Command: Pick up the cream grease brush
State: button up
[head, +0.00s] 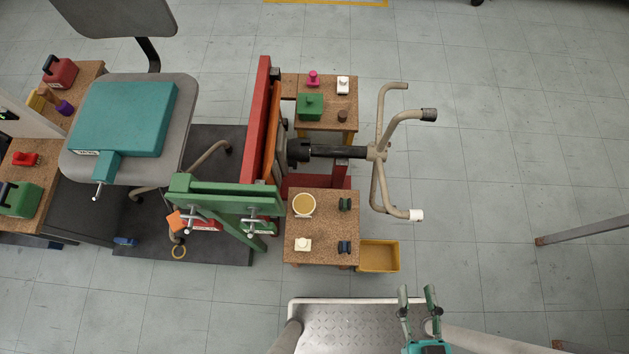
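A small cream piece with a raised knob (304,244), which looks like the cream grease brush, sits on the front left of the near cork-topped table (325,224). It is small, so its bristles cannot be made out. My gripper (418,293) is at the bottom right of the head view, with its two fingers apart and nothing between them. It is to the right of the cream piece and nearer to me, well clear of the table.
The near table also holds a cream round pot (304,205) and two dark small pieces (344,204). A yellow bin (379,256) stands right of it. A green clamp frame (225,196) is on the left. Floor at right is open.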

aim_at(301, 244)
jog(key=k+j+z, duration=0.15)
jog(key=k, duration=0.4)
jog(key=k+l+u, duration=0.1)
jog(key=k+u, duration=0.5)
jog(key=k, duration=0.15)
